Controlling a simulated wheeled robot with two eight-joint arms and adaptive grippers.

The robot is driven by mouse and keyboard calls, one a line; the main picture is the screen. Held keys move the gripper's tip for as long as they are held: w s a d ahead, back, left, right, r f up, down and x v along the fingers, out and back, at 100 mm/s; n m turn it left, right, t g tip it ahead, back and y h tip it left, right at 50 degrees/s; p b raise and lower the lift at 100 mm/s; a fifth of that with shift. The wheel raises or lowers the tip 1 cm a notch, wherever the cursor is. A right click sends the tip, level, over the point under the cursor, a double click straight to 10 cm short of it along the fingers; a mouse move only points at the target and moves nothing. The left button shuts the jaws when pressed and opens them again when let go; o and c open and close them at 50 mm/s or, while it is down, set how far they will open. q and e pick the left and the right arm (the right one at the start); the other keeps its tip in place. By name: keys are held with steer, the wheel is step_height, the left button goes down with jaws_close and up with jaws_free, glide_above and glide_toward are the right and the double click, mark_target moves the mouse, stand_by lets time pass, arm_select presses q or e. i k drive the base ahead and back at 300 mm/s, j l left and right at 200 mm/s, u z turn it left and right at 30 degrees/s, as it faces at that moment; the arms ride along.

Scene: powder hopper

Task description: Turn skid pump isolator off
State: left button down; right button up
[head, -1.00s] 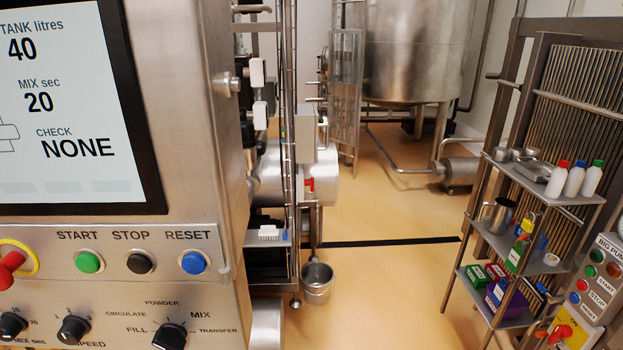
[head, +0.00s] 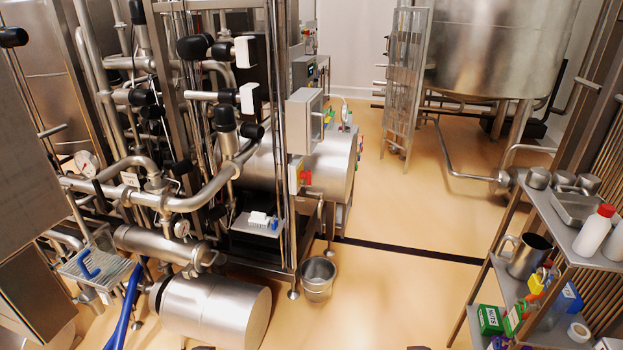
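Pipework fills the left, with a lower steel cylinder (head: 217,310) in front. A steel bucket (head: 318,278) stands on the floor by the skid's foot. A shelf rack (head: 573,243) with bottles and a jug stands at right. Floor between bucket and rack is clear.

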mark_target(302, 174)
steer(key=i+l+u, duration=0.35)
steer(key=i+l, duration=0.5)
steer(key=i, duration=0.25)
steer(key=i+l+u, duration=0.35)
steer(key=i+l, duration=0.65)
steer(key=l, duration=0.1)
